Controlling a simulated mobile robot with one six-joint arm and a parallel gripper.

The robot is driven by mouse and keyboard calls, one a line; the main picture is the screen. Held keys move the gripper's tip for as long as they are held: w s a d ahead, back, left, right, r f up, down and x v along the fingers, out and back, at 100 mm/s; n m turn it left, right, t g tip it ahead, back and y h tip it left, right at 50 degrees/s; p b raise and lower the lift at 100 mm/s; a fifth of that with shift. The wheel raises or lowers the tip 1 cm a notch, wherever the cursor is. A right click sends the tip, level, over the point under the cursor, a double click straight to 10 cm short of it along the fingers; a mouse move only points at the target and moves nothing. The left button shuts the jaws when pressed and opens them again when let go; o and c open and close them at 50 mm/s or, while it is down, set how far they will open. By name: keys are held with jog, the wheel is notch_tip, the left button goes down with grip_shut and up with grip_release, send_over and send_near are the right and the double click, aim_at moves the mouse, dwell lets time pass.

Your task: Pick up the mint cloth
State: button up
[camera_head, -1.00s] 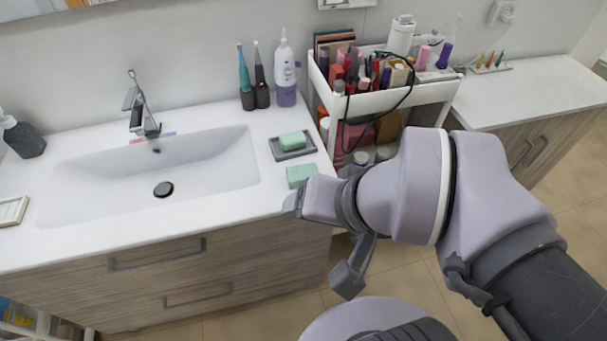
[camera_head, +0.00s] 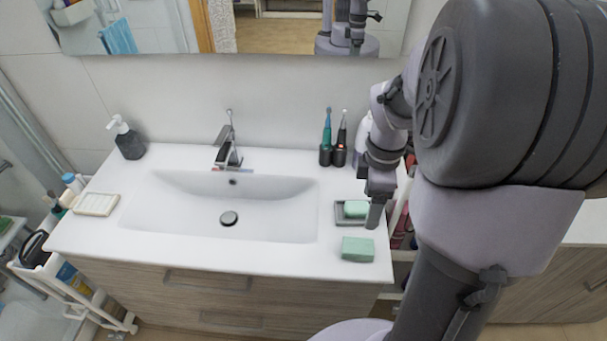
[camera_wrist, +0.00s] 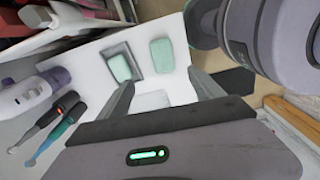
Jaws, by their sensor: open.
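The mint cloth (camera_head: 357,249) is a flat, pale green folded block on the white counter, near the front right edge. It also shows in the wrist view (camera_wrist: 160,53), just beyond the fingertips. A similar mint piece (camera_wrist: 120,68) lies in a grey tray (camera_wrist: 134,58) beside it, toward the wall. My gripper (camera_wrist: 160,78) is open, with nothing between its fingers. In the head view my gripper (camera_head: 376,214) points down over the counter by the tray's right side, apart from the cloth. Its fingers overlap the tray in that view.
The sink basin (camera_head: 269,208) is left of the tray. Two electric toothbrushes (camera_head: 326,150) stand by the wall, near my arm. A soap bottle (camera_head: 126,140) and a pale dish (camera_head: 96,204) are at the far left.

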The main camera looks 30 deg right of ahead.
jog(key=b, duration=0.6)
send_over(359, 245)
jog(key=f, duration=1.1)
jog(key=shift+s+d+f, duration=0.1)
jog(key=shift+s+f, duration=0.1)
jog(key=shift+f, duration=0.15)
notch_tip(359, 245, down, 6)
jog(key=b, duration=0.2)
jog(key=shift+w+b, duration=0.15)
jog(key=shift+b, duration=0.2)
jog(key=shift+r, duration=0.2)
jog(key=shift+c, duration=1)
jog(key=c, duration=1.2)
jog(key=shift+r, duration=0.2)
jog(key=shift+c, duration=0.2)
notch_tip(359, 245, up, 4)
jog(key=p, duration=0.2)
jog(key=shift+f+p, duration=0.25)
jog(key=shift+p, duration=0.05)
jog(key=s+a+r+b, duration=0.1)
jog(key=s+a+b, duration=0.6)
jog(key=s, duration=0.6)
jog(key=shift+s+a, duration=0.3)
jog(key=shift+a, duration=0.55)
